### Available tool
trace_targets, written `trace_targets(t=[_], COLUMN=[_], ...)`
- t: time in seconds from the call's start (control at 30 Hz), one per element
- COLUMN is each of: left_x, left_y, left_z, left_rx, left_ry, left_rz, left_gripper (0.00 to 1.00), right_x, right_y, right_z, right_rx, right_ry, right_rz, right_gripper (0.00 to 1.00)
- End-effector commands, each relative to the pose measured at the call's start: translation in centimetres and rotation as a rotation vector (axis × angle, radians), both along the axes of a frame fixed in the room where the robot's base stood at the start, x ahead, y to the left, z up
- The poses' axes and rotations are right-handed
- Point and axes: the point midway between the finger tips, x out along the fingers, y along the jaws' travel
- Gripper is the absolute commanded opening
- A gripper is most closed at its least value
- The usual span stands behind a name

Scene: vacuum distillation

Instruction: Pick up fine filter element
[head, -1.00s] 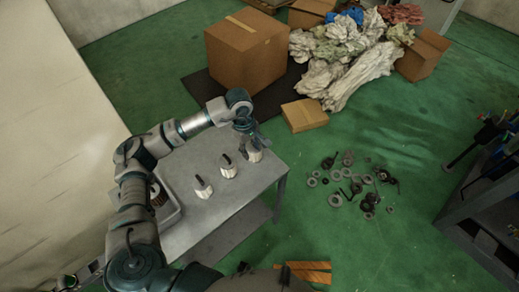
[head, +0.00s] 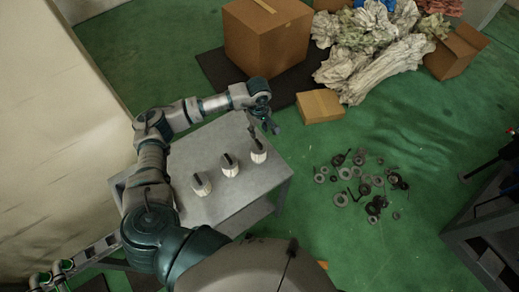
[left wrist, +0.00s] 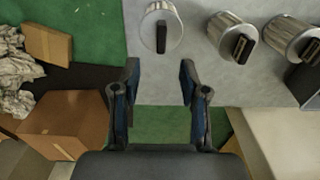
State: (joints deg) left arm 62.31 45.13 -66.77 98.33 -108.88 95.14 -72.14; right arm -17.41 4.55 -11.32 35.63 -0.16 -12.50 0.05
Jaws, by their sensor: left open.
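Three pale ribbed filter elements with black handles on top stand in a row on the grey table in the head view: the right one (head: 258,156), the middle one (head: 229,170) and the left one (head: 201,188). I cannot tell which is the fine one. My left gripper (head: 270,125) is open and empty, just behind and above the right filter. In the left wrist view, my open gripper (left wrist: 160,78) has the nearest filter (left wrist: 150,38) beyond its fingertips, roughly centred between them and apart from them. Two more filters (left wrist: 225,22) (left wrist: 282,32) stand to its right.
The grey table (head: 235,200) ends just right of the right filter. Cardboard boxes (head: 265,40) (head: 320,106) and crumpled cloth sacks (head: 375,68) lie on the green floor behind it. Several loose rings and metal parts (head: 365,186) lie on the floor to the right.

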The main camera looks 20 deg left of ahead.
Motion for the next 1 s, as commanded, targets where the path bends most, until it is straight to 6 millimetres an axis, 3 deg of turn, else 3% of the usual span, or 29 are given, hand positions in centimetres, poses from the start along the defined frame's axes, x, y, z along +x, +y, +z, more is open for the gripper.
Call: trace_targets(t=[0.13, 0.37, 0.63, 0.97, 1.0], left_x=[0.1, 0.0, -0.4, -0.4, -0.4], left_y=[-0.1, -0.1, -0.3, -0.2, -0.2], left_z=[-2.9, -4.8, -8.7, -9.7, -9.7], left_rx=[0.0, 0.001, 0.001, 0.0, 0.001], left_ry=[0.004, 0.001, 0.002, 0.0, 0.001], left_rz=[0.001, 0.0, 0.002, 0.0, 0.0], left_gripper=[0.44, 0.44, 0.44, 0.44, 0.34], right_x=[0.2, 0.3, 0.3, 0.3, 0.3], right_y=[0.0, 0.1, 0.1, 0.1, 0.1], right_z=[0.6, 0.9, 2.2, 2.2, 2.2], right_rx=[0.0, 0.0, 0.001, 0.001, 0.001], right_ry=[0.0, -0.001, -0.002, -0.002, -0.002], right_rz=[0.0, 0.001, 0.0, 0.0, 0.0], right_gripper=[0.43, 0.43, 0.43, 0.43, 0.43])
